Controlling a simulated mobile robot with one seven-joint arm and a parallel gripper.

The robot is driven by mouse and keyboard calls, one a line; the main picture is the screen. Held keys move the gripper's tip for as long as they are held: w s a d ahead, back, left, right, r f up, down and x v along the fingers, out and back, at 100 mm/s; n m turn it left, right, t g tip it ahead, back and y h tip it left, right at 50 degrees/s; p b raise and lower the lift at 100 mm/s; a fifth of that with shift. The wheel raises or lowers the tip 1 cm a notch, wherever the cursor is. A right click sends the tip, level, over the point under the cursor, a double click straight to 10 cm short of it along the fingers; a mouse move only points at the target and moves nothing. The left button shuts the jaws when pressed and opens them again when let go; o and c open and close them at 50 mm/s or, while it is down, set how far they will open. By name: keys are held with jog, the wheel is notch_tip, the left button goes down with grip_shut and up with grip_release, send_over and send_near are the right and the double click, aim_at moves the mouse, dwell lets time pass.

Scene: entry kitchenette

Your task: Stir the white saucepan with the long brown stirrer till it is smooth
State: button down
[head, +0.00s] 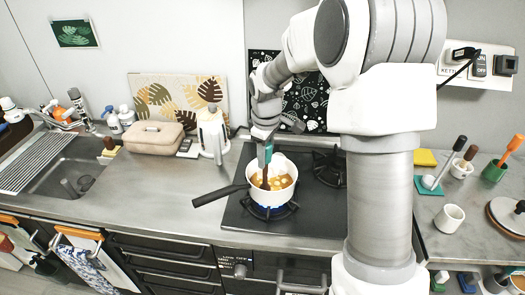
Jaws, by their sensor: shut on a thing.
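The white saucepan (274,199) stands on the front left burner of the black hob, its dark handle pointing left. It holds an orange-brown liquid with pale lumps and some white at the back. My gripper (265,162) is above the pan, pointing down, and is shut on the brown stirrer (265,180). The stirrer stands roughly upright with its lower end in the food; that end is hidden. The upper part of the stirrer is hidden by my gripper.
Blue flame shows under the pan. The back right burner (329,168) is empty. A white mug (449,218) and pots of utensils stand on the right counter. The front left counter is clear.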

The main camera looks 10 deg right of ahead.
jog(key=w+d+p, duration=0.2)
jog(key=w+d, duration=0.2)
jog(key=d, duration=0.2)
jog(key=a, duration=0.2)
jog(key=s+a+b, duration=0.1)
jog(key=a, duration=0.1)
jog(key=s+a, duration=0.1)
jog(key=a, duration=0.1)
jog(key=shift+s+a, duration=0.2)
jog(key=shift+a, duration=0.1)
jog(key=shift+w, duration=0.1)
dwell(0.3)
